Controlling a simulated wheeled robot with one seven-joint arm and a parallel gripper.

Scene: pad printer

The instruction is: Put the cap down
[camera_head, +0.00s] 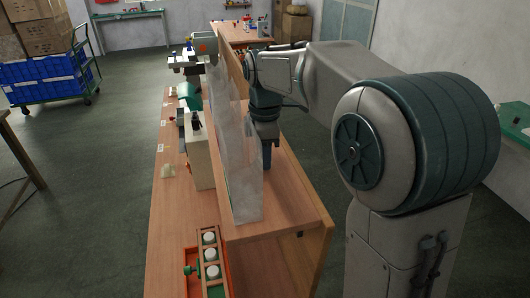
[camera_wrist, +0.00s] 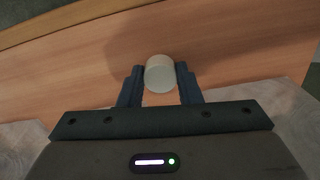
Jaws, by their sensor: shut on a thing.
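The cap (camera_wrist: 160,73) is a small off-white cylinder, seen between the two dark blue fingers of my gripper (camera_wrist: 160,88) in the wrist view. My gripper is shut on it. A wooden surface fills the view beyond the cap; I cannot tell whether the cap touches it. In the head view, my gripper (camera_head: 267,155) points down over the wooden bench, on the right side of a translucent upright panel (camera_head: 240,165). The cap is not visible in the head view.
A wooden rack with several white round pieces (camera_head: 210,254) stands by an orange tray (camera_head: 190,258) at the bench's near left end. A machine with a pale body (camera_head: 199,158) stands left of the panel. The near right bench top (camera_head: 275,255) is clear.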

